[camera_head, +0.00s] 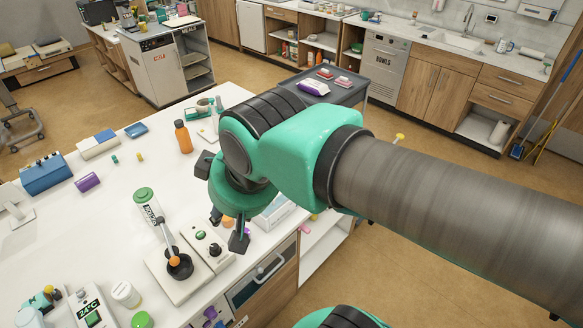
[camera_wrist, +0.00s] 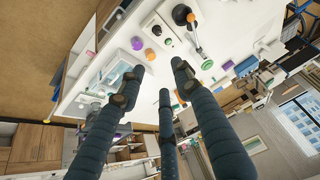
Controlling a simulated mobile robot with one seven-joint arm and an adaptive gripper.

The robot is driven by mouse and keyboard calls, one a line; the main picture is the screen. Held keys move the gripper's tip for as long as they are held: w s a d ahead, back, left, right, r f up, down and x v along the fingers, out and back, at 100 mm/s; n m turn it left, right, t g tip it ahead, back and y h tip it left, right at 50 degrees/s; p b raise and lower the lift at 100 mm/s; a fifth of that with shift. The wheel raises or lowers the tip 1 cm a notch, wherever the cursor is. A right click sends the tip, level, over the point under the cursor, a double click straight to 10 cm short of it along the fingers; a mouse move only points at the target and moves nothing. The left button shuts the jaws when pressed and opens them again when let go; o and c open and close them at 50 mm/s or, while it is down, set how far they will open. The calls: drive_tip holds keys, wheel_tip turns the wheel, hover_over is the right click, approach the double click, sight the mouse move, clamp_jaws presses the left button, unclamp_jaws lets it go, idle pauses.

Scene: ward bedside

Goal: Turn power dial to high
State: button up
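A black power dial (camera_head: 215,249) sits on the white panel of a small bench unit (camera_head: 188,262) near the table's front edge. A small green mark shows on the panel behind the dial. The unit's dish (camera_wrist: 182,14) is at the top there; the dial's setting is too small to read.
A white jar (camera_head: 125,293) and a green-screened device (camera_head: 90,312) are at the front left. An orange bottle (camera_head: 183,137) stands farther back. The white tabletop (camera_head: 120,180) is mostly clear at centre left.

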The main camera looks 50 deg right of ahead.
drive_tip(key=w+d+f+m+g+h, duration=0.1)
drive_tip(key=w+d+f+g, duration=0.15)
drive_tip(key=w+d, duration=0.7)
drive_tip(key=w+d+f+m+g, duration=0.1)
drive_tip(key=w+d+f, duration=0.2)
drive_tip(key=w+d, duration=0.65)
drive_tip(key=d+f, duration=0.5)
drive_tip(key=d, duration=0.3)
drive_tip(key=d+f+g+p, duration=0.1)
drive_tip(key=d+f, duration=0.4)
drive_tip(key=d, duration=0.3)
drive_tip(key=d+f+m+g+y, duration=0.1)
drive_tip(key=d+f, duration=0.5)
drive_tip(key=d, duration=0.3)
drive_tip(key=shift+w+p, duration=0.15)
drive_tip(key=shift+p, duration=0.15)
drive_tip(key=shift+f, duration=0.1)
wheel_tip(320, 180, down, 14)
drive_tip(key=shift+r+b, duration=0.2)
drive_tip(key=shift+b, duration=0.75)
